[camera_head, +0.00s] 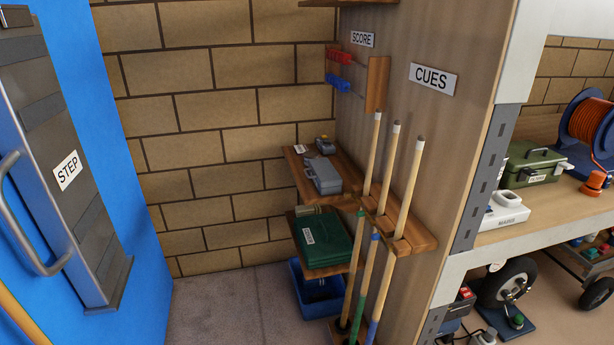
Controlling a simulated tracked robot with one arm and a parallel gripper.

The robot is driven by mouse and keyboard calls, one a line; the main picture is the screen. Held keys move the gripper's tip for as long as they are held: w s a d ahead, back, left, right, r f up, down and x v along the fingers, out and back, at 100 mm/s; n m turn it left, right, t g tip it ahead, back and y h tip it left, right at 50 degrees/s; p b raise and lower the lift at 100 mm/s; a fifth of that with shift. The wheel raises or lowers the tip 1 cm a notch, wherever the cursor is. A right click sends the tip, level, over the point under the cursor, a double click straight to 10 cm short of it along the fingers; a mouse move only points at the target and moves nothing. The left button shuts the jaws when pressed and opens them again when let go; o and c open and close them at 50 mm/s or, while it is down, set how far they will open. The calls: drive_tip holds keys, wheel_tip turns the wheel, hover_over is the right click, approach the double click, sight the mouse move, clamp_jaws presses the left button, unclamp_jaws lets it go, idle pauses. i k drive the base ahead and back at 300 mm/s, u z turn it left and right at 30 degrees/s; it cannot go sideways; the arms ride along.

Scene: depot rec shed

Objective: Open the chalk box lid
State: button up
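No box in view has a label that I can read as chalk. A grey-blue box (325,179) lies on the upper wooden shelf (304,186) in the corner nook; its lid looks shut. A smaller grey box-like item (325,146) sits behind it, too small to make out. I cannot tell whether either is the chalk box. A green case (324,241) with an unreadable white label lies on the shelf below, and looks shut. My gripper is not in view.
Cue sticks (405,185) stand in a wooden rack (418,236) right of the shelves, partly in front of them. A blue bin (315,296) is below. A blue panel (100,130) with a STEP unit (66,170) is at left. Grey floor (225,310) between is clear.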

sight(326, 175)
drive_tip(key=u, duration=0.35)
drive_tip(key=i, duration=1.6)
drive_tip(key=u, duration=0.1)
